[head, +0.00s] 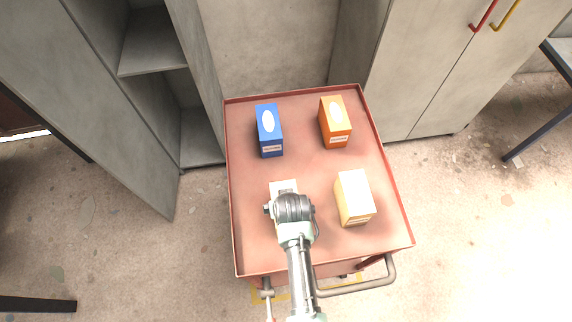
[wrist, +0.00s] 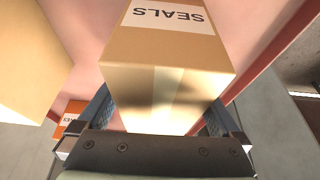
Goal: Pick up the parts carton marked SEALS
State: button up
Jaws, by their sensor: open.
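The tan parts carton marked SEALS (wrist: 170,55) fills the middle of the wrist view, its white label showing upside down. My gripper (wrist: 160,112) is open, with one finger on each side of the carton. I cannot tell whether the fingers touch it. In the head view the SEALS carton (head: 283,186) stands on the near left part of the red tray-topped cart (head: 305,165). My wrist covers most of it there and hides my fingers.
A cream carton (head: 354,197) stands close to the right of the SEALS carton. A blue carton (head: 269,130) and an orange carton (head: 335,122) stand toward the back. The cart has a raised rim. Grey cabinets (head: 440,70) stand behind it.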

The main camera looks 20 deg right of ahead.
jog(key=shift+f, duration=0.15)
jog(key=c, duration=1.4)
jog(key=shift+c, duration=0.8)
jog(key=shift+r, duration=0.2)
